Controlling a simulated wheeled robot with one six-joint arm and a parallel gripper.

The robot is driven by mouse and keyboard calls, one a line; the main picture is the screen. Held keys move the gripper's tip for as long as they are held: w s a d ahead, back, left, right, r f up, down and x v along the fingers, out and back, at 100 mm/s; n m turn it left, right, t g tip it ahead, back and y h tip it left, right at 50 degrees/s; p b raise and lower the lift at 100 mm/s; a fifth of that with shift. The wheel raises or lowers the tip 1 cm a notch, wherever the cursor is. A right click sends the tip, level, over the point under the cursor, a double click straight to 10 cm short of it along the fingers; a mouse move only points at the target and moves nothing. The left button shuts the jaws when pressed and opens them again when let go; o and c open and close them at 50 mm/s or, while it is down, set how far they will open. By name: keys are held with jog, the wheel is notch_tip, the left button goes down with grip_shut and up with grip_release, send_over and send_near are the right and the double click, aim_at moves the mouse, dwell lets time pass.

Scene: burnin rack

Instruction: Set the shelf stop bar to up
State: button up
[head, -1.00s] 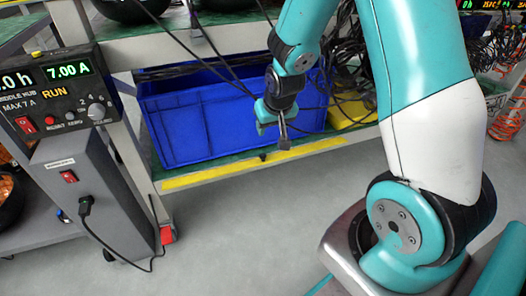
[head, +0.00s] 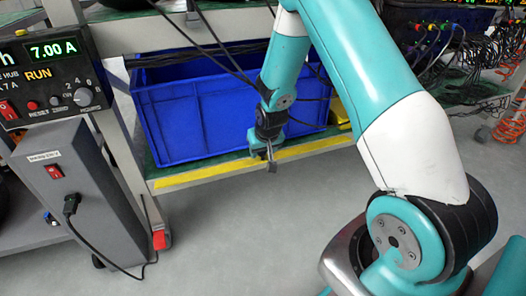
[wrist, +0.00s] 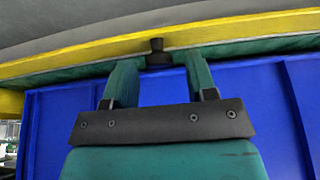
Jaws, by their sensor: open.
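The stop bar is a yellow strip (head: 200,177) along the front edge of the low shelf, lying low in front of the blue bin. It also shows in the wrist view (wrist: 80,55), running across the top. A small black knob (wrist: 157,46) sits on the bar. In the head view the knob is hidden by my gripper (head: 271,160). In the wrist view my gripper (wrist: 159,64) is open, with one finger on each side of the knob's line. The knob appears at the gap between the fingertips; contact cannot be told.
The blue bin (head: 195,120) stands on the shelf just behind the bar. A grey power unit (head: 60,180) with a control panel (head: 50,75) stands at the left. Black cables (head: 222,45) hang above the bin. The floor (head: 240,240) in front is clear.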

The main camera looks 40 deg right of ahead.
jog(key=c, duration=0.9)
dwell(0.7)
jog(key=o, duration=0.9)
jog(key=p+v, duration=0.7)
jog(key=v, duration=1)
jog(key=shift+r, duration=0.2)
